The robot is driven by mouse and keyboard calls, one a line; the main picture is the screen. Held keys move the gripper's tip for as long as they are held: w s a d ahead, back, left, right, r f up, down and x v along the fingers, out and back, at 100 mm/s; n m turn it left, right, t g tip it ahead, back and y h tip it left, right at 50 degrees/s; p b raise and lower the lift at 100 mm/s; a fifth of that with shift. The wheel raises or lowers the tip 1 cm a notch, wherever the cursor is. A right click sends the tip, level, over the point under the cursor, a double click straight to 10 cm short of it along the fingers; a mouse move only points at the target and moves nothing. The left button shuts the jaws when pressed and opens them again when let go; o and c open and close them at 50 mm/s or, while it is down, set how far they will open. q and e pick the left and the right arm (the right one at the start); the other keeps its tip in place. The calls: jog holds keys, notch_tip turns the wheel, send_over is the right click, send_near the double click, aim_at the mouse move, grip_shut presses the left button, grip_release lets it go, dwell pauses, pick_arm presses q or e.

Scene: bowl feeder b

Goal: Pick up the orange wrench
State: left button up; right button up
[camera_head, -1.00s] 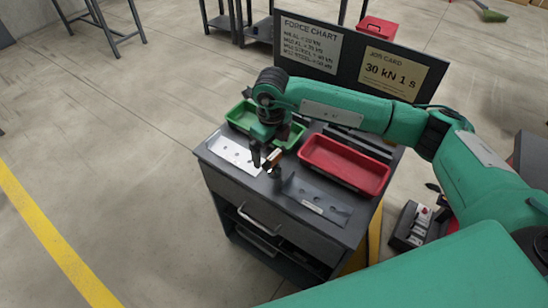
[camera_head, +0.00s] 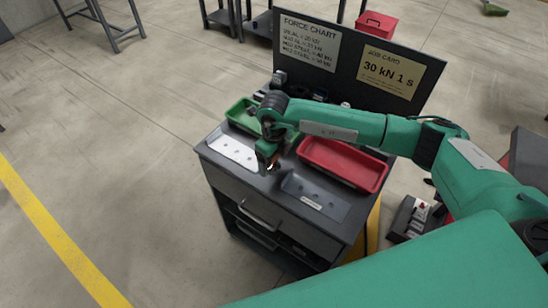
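My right arm comes in from the right, and its gripper (camera_head: 267,168) points down over the front middle of the grey cart top (camera_head: 274,196), between a white plate and a grey plate. No clear wrench shape shows elsewhere. The fingers are small and dark, and their opening is unclear. My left gripper is not in view.
A green bin (camera_head: 241,113) stands at the back left of the cart and a red bin (camera_head: 343,180) at the right. The white plate (camera_head: 232,152) and grey plate (camera_head: 315,196) lie in front. A dark board (camera_head: 350,62) rises behind. A red box (camera_head: 375,26) stands farther back.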

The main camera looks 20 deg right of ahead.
jog(key=c, duration=0.4)
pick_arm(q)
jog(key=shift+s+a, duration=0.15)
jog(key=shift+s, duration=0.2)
pick_arm(e)
jog(key=shift+c, duration=0.4)
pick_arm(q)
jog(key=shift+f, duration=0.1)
pick_arm(e)
jog(key=shift+r, duration=0.15)
